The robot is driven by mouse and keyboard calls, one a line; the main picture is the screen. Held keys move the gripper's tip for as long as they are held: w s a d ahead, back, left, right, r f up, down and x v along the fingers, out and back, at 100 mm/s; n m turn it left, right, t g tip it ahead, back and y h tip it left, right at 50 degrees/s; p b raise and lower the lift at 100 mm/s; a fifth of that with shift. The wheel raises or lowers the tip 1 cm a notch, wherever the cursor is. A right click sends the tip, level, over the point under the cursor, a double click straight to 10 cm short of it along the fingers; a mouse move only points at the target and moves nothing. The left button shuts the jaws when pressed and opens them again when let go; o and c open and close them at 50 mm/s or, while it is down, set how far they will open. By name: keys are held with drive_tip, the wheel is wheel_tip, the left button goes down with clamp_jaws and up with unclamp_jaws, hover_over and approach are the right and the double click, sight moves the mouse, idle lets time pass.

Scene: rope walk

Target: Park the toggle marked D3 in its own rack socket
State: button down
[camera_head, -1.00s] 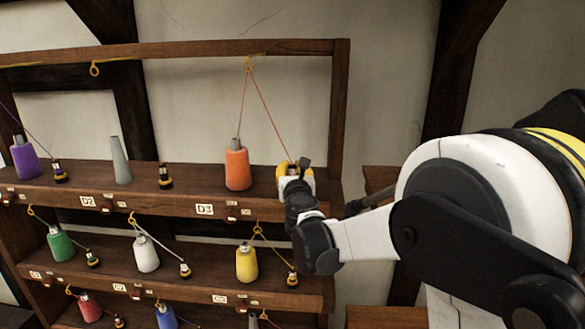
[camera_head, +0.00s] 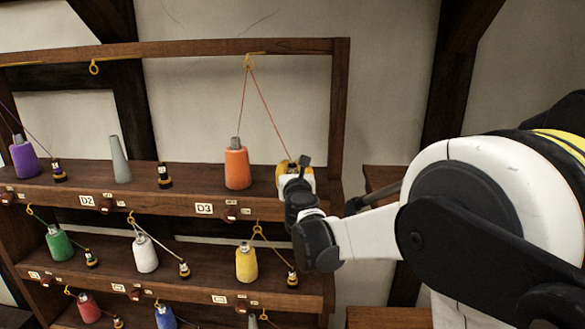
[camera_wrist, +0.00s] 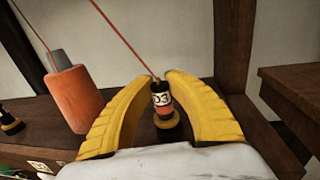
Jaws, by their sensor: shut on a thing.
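The toggle marked D3 (camera_wrist: 162,99) is upright between the yellow fingers of my gripper (camera_wrist: 158,82) in the wrist view. My gripper is shut on it. A dark socket with a brass-coloured rim (camera_wrist: 168,121) shows just below the toggle; I cannot tell whether the toggle is fully seated in it. In the head view my gripper (camera_head: 292,170) is at the right end of the top shelf and hides the toggle.
The label D3 (camera_head: 204,208) is on the top shelf's front edge. A grey cone (camera_head: 120,160) and an empty-looking dark socket (camera_head: 165,177) stand to the left. Lower shelves hold several cones and toggles. The rack's right post (camera_head: 339,110) is close beside my gripper.

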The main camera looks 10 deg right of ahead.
drive_tip(key=shift+f+b, duration=0.55)
drive_tip(key=shift+f, duration=0.1)
drive_tip(key=c, duration=1.6)
unclamp_jaws()
drive_tip(key=shift+c, duration=0.2)
drive_tip(key=shift+s, duration=0.1)
drive_tip(key=s+a, duration=0.1)
drive_tip(key=s, duration=0.9)
drive_tip(key=shift+s+a, duration=0.35)
